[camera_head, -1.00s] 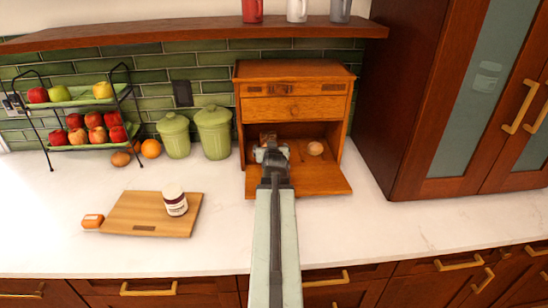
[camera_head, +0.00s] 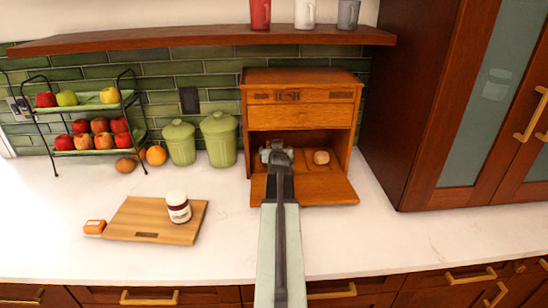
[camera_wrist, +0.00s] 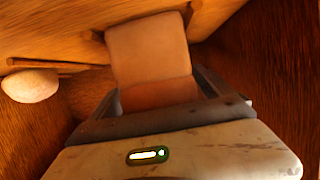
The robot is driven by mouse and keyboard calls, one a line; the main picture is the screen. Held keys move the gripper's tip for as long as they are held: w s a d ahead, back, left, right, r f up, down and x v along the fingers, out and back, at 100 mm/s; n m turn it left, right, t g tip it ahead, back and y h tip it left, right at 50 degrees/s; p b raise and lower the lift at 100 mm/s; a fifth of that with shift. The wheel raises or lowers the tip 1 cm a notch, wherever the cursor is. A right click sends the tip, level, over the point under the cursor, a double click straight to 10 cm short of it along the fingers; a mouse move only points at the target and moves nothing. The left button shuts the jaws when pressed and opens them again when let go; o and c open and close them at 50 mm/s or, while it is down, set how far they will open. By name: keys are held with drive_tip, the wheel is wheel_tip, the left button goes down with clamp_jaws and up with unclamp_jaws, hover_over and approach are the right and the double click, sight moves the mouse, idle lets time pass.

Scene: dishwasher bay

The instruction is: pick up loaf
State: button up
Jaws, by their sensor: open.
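A tan, block-shaped loaf (camera_wrist: 148,50) with a browner near end shows in the wrist view, inside the wooden bread box (camera_head: 305,191). My gripper (camera_head: 276,150) reaches through the box's open front, left of its middle. In the wrist view my gripper (camera_wrist: 165,97) is open, with the loaf's near end between its jaws; I cannot tell whether they touch it. In the head view my gripper hides the loaf. A round, pale roll (camera_head: 321,157) lies in the box to the right; it also shows at the left of the wrist view (camera_wrist: 30,86).
The box's walls and ceiling are close around my gripper. Green canisters (camera_head: 218,139) stand left of the box. A cutting board (camera_head: 150,222) with a jar (camera_head: 177,207) lies at the front left. The counter (camera_head: 420,235) at right is clear.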

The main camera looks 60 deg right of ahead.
drive_tip(key=c, duration=1.8)
